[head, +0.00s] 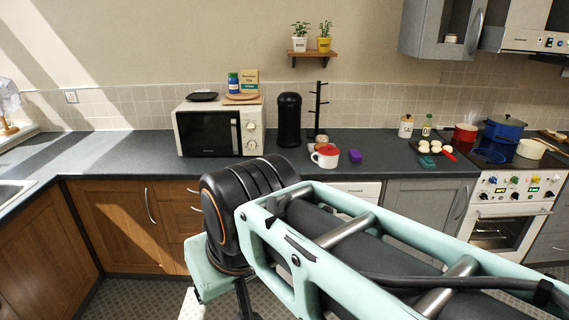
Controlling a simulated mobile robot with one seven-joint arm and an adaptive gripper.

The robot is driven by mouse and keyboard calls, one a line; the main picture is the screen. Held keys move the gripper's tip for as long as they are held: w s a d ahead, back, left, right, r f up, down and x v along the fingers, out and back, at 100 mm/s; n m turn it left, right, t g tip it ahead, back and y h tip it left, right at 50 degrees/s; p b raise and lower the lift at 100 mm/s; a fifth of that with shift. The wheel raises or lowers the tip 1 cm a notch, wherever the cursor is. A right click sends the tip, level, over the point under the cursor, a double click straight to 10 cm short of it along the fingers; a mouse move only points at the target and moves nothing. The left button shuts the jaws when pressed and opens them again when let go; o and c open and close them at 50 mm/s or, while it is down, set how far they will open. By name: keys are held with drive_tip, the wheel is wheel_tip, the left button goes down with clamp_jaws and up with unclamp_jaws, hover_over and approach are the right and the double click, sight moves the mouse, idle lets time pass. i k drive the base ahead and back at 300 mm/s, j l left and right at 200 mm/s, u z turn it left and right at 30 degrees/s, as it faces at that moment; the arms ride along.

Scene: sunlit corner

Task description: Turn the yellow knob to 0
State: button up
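The stove (505,215) stands at the right of the head view, with a white front panel that carries several small knobs and lit displays. One spot on the panel looks yellow (493,180), but it is too small to tell surely whether it is the yellow knob, and its setting cannot be read. My arm crosses the lower middle and right of the view, well in front of the counter. My gripper is not in view.
A blue pot (503,130), a red pot (465,134) and a cream pan (530,149) stand on or beside the hob.

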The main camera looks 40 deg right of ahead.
sight(536, 179)
drive_tip(key=l+z, duration=0.4)
drive_tip(key=k+l+z, duration=0.1)
drive_tip(key=z, duration=0.35)
drive_tip(key=l+z, duration=0.15)
drive_tip(key=l, duration=0.25)
drive_tip(key=i+l+z, duration=0.2)
drive_tip(key=l, duration=0.2)
drive_tip(key=l+z, duration=0.15)
drive_tip(key=l, duration=0.3)
drive_tip(key=i+l+z, duration=0.15)
drive_tip(key=l, duration=0.2)
drive_tip(key=i+l, duration=0.1)
drive_tip(key=l, duration=0.3)
drive_tip(key=i+l, duration=0.15)
drive_tip(key=l, duration=0.25)
drive_tip(key=i+l, duration=0.1)
drive_tip(key=l, duration=0.3)
drive_tip(key=i+l+z, duration=0.1)
drive_tip(key=l, duration=0.3)
drive_tip(key=i+l, duration=0.15)
drive_tip(key=l, duration=0.25)
drive_tip(key=i+l, duration=0.15)
drive_tip(key=l, duration=0.25)
drive_tip(key=l+u, duration=0.4)
drive_tip(key=l, duration=1.1)
drive_tip(key=k, duration=0.05)
